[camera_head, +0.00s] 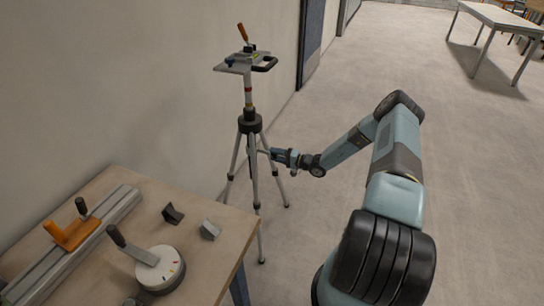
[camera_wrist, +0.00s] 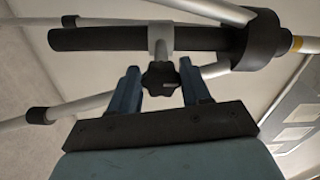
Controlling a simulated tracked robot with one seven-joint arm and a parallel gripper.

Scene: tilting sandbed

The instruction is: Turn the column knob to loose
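The tripod (camera_head: 249,122) stands against the wall, with its legs spread on the floor. In the wrist view its black column (camera_wrist: 95,39) runs across the top, with a grey collar (camera_wrist: 188,38) around it. The black lobed column knob (camera_wrist: 161,80) sticks out from this collar on a short stem. My gripper (camera_head: 273,154) is beside the tripod below its hub. In the wrist view the two blue fingers (camera_wrist: 161,84) stand on either side of the knob, close to its lobes. I cannot tell whether they touch it. The knob's setting is not readable.
A wooden bench (camera_head: 225,252) at lower left carries a rail with an orange clamp (camera_head: 72,234), a crank dial (camera_head: 160,267) and two small blocks. Tripod legs (camera_wrist: 85,105) pass close to my fingers. The floor on the right is clear; a white table (camera_head: 500,20) stands far back.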

